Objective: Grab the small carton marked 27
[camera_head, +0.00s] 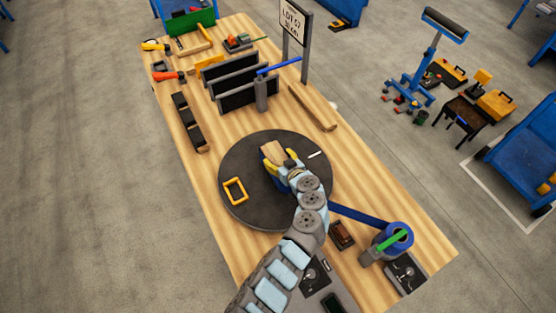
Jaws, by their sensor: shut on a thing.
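A small tan carton (273,151) is at the round dark turntable (240,160) on the wooden bench. No number can be read on it from here. My gripper (279,156) reaches in from the lower right, with its yellow fingers on either side of the carton, shut on it. The gripper hides the carton's near part. I cannot tell whether the carton rests on the turntable or is just above it.
A yellow frame (235,190) lies on the turntable to the left. Dark upright panels (250,93) and a sign (293,25) stand beyond it. A black tray (189,122) lies at left, a wooden bar (313,107) at right. A blue cylindrical holder (396,236) stands at the right front.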

